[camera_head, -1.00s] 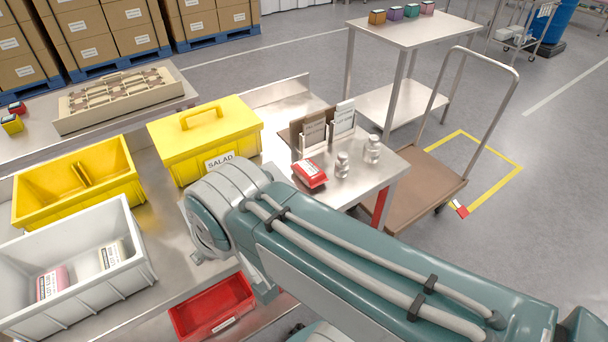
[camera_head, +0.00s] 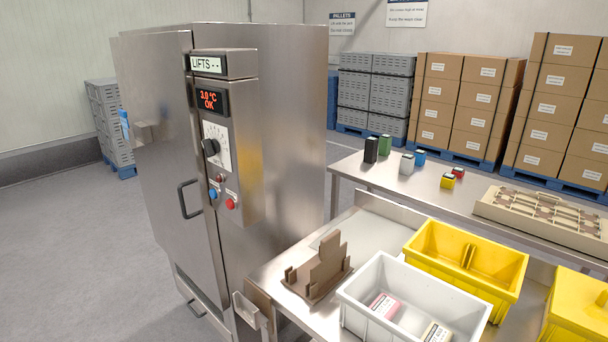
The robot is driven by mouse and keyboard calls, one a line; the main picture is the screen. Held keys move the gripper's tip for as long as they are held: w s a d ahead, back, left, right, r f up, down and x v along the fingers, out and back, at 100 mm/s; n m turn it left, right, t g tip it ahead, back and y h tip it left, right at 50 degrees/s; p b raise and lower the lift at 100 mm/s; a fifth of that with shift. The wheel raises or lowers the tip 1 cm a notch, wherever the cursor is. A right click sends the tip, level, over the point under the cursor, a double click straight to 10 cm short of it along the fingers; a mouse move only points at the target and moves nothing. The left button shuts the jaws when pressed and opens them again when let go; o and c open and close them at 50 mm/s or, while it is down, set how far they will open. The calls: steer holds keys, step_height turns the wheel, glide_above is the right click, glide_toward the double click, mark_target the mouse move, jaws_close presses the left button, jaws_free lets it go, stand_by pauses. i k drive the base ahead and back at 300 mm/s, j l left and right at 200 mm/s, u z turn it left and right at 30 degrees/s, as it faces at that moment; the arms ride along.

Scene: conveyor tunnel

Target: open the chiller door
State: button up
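The chiller is a tall steel cabinet at the left-centre of the view. Its door (camera_head: 172,150) faces left and appears shut against the frame. A dark D-shaped handle (camera_head: 189,198) sits on the door near its right edge. My gripper and arm are not in view.
A steel bench right of the chiller holds a brown rack (camera_head: 318,270), a white bin (camera_head: 360,309) with two packs, and a yellow bin (camera_head: 465,268). A second bench (camera_head: 385,183) with small boxes stands behind. Floor left of the chiller (camera_head: 70,240) is clear.

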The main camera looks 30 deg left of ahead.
mark_target(156, 81)
steer(key=j+u, duration=0.1)
steer(key=u, duration=1.85)
steer(key=i+j, duration=0.35)
steer(key=i, duration=0.2)
steer(key=i+j+z, duration=0.1)
steer(key=i+j, duration=0.25)
steer(key=i, duration=0.15)
steer(key=i+j, duration=0.35)
steer(key=i, duration=0.2)
steer(key=z, duration=0.05)
